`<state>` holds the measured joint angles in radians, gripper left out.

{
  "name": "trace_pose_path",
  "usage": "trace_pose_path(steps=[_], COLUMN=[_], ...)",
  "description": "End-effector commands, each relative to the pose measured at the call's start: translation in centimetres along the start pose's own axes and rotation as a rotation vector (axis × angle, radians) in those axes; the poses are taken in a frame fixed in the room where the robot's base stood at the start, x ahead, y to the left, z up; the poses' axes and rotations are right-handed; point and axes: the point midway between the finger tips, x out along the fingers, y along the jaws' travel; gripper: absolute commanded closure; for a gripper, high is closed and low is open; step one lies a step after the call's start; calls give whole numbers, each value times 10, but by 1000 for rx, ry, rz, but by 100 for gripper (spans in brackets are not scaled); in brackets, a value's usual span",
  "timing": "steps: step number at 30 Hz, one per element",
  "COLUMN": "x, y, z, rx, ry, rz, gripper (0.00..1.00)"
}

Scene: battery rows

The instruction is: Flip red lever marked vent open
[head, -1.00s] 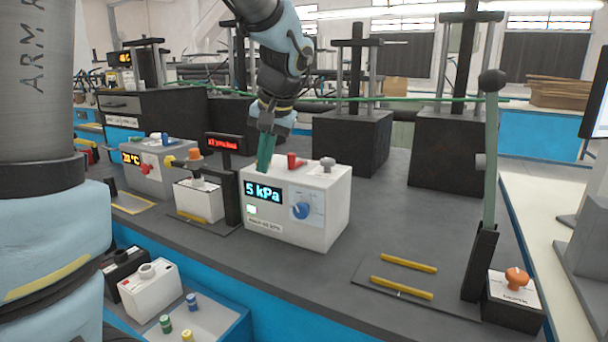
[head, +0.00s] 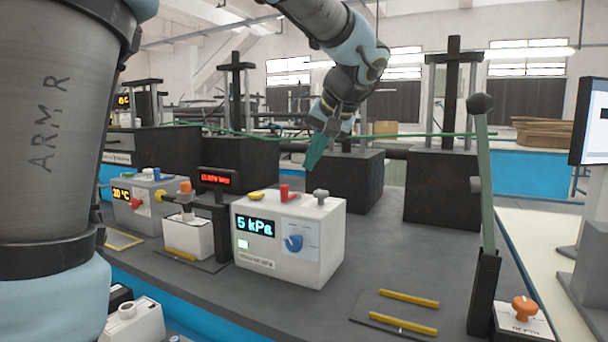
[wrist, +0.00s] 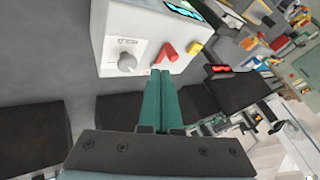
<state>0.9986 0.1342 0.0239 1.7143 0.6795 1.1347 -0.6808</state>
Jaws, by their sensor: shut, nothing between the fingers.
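A red lever (head: 284,192) stands on top of a white box (head: 315,245) whose display reads 5 kPa. A yellow piece (head: 256,196) is to its left on the box top and a grey knob (head: 321,197) to its right. My gripper (head: 309,168) is shut and empty, its green fingers in the air above and behind the box. In the wrist view the red lever (wrist: 167,53) lies just beyond the closed fingertips (wrist: 161,73), with no clear contact. Lettering near the lever is too small to read.
A blue dial (head: 293,243) is on the box front. A small white unit (head: 187,236) and a red-text display (head: 217,179) stand to the left. A tall green-grey lever (head: 484,180) rises at the right. Dark press blocks (head: 345,182) stand behind. The bench right of the box is mostly clear.

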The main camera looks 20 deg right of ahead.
Motion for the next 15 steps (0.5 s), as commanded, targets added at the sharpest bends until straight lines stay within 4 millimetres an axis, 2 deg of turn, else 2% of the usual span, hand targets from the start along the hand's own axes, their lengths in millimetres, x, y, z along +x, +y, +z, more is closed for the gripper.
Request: trace_pose_path(steps=[9,15], x=[55,81], y=[-1,0], z=[0,0], rx=[1,0], ry=[-5,-3], rz=[-2,-1], gripper=[100,100])
